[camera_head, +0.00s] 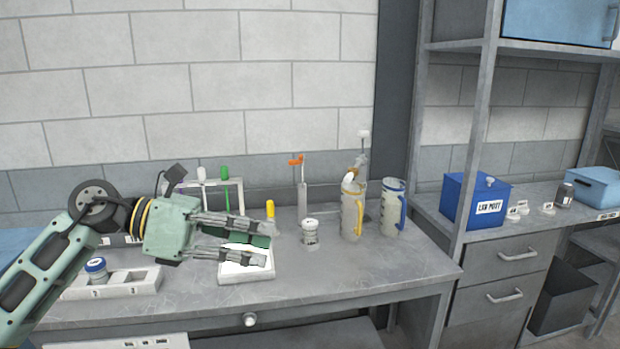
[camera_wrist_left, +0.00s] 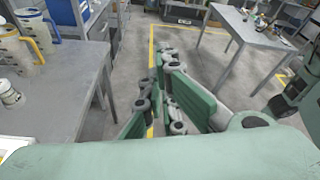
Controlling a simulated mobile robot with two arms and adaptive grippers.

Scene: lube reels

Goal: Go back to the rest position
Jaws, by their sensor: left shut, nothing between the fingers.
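My left gripper (camera_head: 268,244) reaches in from the left above the grey workbench (camera_head: 350,276), over a white box (camera_head: 246,270) near the bench's front edge. Its fingers point right and hold nothing. In the left wrist view the fingers of my left gripper (camera_wrist_left: 170,95) are close together, with the floor beyond them and the bench to the left. My right gripper is not in view.
A white jar (camera_head: 310,234), a yellow-handled jug (camera_head: 352,212) and a blue-handled jug (camera_head: 393,210) stand right of my gripper. A white tray (camera_head: 138,283) with a blue-capped jar (camera_head: 96,268) lies left. A rack (camera_head: 238,190) stands behind. The front right bench top is clear.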

